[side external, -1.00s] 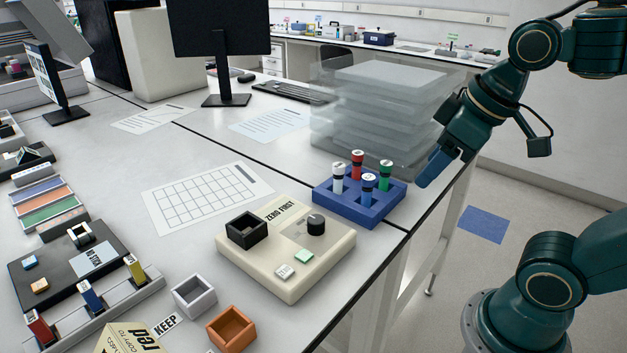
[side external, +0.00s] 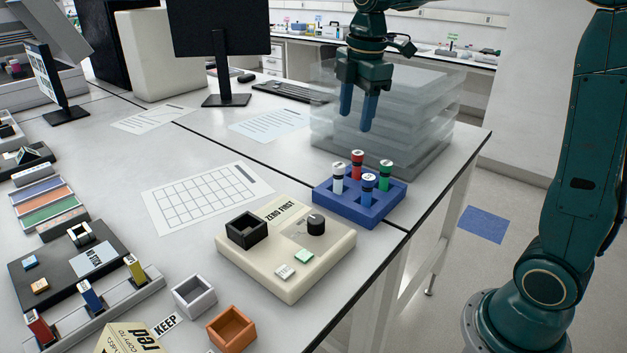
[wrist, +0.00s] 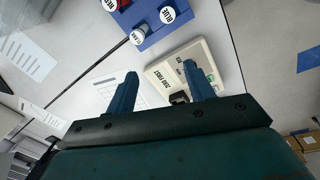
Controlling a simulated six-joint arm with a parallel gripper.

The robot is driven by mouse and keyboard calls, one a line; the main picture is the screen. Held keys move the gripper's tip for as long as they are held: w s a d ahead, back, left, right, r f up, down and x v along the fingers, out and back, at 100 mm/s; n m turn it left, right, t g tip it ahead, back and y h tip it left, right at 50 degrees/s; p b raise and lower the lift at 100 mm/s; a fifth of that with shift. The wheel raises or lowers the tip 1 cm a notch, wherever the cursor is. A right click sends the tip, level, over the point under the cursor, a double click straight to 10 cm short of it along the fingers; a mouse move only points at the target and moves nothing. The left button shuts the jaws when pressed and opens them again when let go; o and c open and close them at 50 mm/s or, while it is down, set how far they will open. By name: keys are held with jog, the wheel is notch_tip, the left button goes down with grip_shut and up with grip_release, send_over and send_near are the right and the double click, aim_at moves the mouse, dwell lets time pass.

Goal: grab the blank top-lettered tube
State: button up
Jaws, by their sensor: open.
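A blue rack (side external: 345,207) holds a white tube (side external: 338,180), a red tube (side external: 357,165), a blue tube (side external: 368,188) and a green tube (side external: 386,176), all upright with white lettered caps. In the side view the cap letters are too small to read. In the wrist view two caps read BLUE, one on the white tube (wrist: 137,37) and one on the blue tube (wrist: 167,15). The cap on the red tube (wrist: 108,4) is cut off. I cannot make out a blank cap. My gripper (side external: 357,122) is open and empty, pointing down above and behind the rack.
A cream box (side external: 285,250) marked ZERO FIRST, with a black knob and a black open holder, stands in front of the rack. Clear stacked boxes (side external: 430,110) stand behind it. A grid sheet (side external: 200,197) lies left. The table edge runs close to the rack's right.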

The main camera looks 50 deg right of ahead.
aim_at(339, 165)
jog(key=w+d+f+n+g, duration=0.1)
jog(key=w+d+f+n, duration=0.2)
jog(key=w, duration=0.3)
jog(key=shift+d+f+n, duration=0.15)
jog(key=shift+n, duration=0.45)
jog(key=shift+f, duration=0.1)
jog(key=shift+s+f, duration=0.1)
jog(key=shift+f, duration=4.1)
jog(key=shift+d+f, duration=0.15)
jog(key=shift+f, duration=2.45)
jog(key=c, duration=1)
jog(key=shift+c, duration=0.2)
